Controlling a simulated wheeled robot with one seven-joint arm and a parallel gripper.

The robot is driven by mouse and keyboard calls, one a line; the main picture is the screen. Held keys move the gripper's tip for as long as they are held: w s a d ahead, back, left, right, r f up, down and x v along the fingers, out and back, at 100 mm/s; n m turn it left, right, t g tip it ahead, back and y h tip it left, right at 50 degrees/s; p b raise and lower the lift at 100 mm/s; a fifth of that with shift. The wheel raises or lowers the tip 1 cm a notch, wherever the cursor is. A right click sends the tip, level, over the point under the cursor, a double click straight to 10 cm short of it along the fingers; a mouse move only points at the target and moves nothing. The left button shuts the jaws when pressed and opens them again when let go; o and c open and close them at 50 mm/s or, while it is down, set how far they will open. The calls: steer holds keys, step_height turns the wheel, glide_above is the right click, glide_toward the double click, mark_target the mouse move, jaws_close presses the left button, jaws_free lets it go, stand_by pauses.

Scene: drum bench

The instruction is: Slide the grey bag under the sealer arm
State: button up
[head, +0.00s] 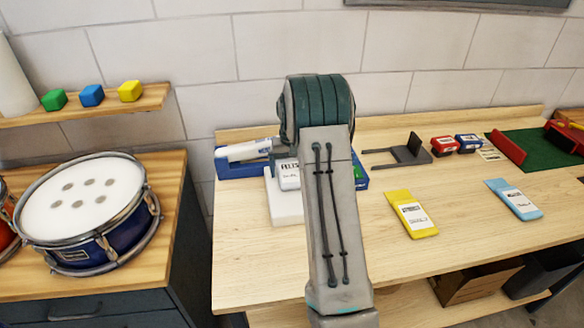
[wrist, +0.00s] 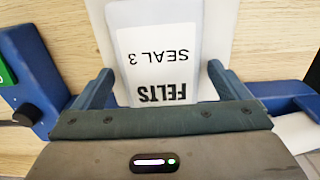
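The grey bag (wrist: 205,25) has a white label reading FELTS, SEAL 3. It lies on a white board (wrist: 98,15). In the head view the bag (head: 289,176) and the board (head: 283,207) show left of my arm, partly hidden by it. My gripper (wrist: 160,75) has its fingers wide apart, one by each side edge of the bag; whether they touch it I cannot tell.
A yellow bag (head: 411,214) and a light blue bag (head: 513,199) lie right of my arm. A dark stand (head: 408,152), red and blue boxes (head: 444,146) and a green mat (head: 538,150) are behind. A drum (head: 82,207) sits on the left cabinet. The front bench is clear.

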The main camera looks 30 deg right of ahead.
step_height(320, 180, up, 14)
steer(key=b, duration=0.1)
stand_by(0.6)
steer(key=shift+d+f, duration=0.1)
